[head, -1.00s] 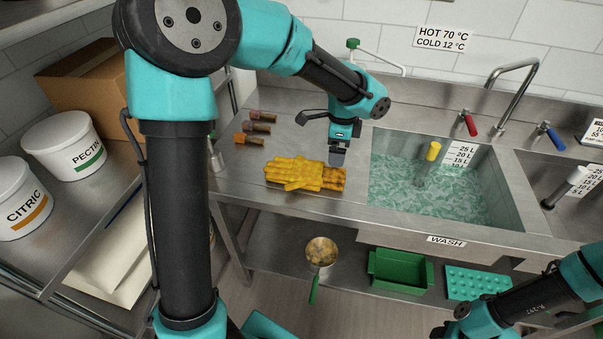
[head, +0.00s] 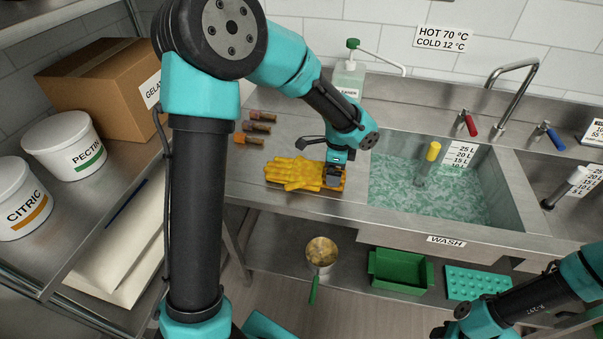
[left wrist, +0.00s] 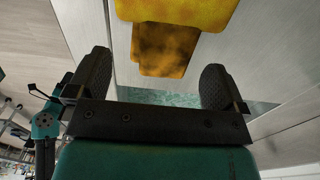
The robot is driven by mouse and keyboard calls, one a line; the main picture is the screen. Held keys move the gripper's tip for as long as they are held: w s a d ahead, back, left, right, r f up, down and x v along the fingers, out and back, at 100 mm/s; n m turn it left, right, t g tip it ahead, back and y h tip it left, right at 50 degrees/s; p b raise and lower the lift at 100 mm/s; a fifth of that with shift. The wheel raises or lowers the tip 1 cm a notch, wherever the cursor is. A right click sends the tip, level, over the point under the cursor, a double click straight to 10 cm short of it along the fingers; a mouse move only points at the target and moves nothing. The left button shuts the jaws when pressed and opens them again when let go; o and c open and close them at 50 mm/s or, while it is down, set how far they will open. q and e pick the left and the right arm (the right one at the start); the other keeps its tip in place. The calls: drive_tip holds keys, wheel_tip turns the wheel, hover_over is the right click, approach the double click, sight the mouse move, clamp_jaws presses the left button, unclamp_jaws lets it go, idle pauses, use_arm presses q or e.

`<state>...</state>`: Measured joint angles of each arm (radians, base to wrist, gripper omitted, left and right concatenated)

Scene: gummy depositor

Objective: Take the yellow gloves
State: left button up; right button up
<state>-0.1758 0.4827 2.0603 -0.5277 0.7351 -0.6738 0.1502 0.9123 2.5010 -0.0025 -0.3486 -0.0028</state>
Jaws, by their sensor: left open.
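The yellow gloves (head: 289,172) lie flat on the steel counter left of the wash sink, fingers toward the left and an orange-brown stained part at the right end. My left gripper (head: 334,180) is over that right end in the head view and hides part of it. In the left wrist view the gloves (left wrist: 183,22) show ahead of and between the two spread fingers of my left gripper (left wrist: 158,85). The gripper is open and empty; I cannot tell if it touches the gloves. My right arm is at the lower right of the head view; its gripper jaws cannot be made out.
The wash sink (head: 378,207) with greenish water is right of the gloves. Several small brown-capped bottles (head: 256,127) lie behind them. A soap bottle (head: 349,78) stands at the back. A pan (head: 321,252) and green bin (head: 400,269) are on the shelf below.

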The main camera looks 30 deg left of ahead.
use_arm(q)
drive_tip(key=shift+f, duration=1.6)
drive_tip(key=c, duration=1.1)
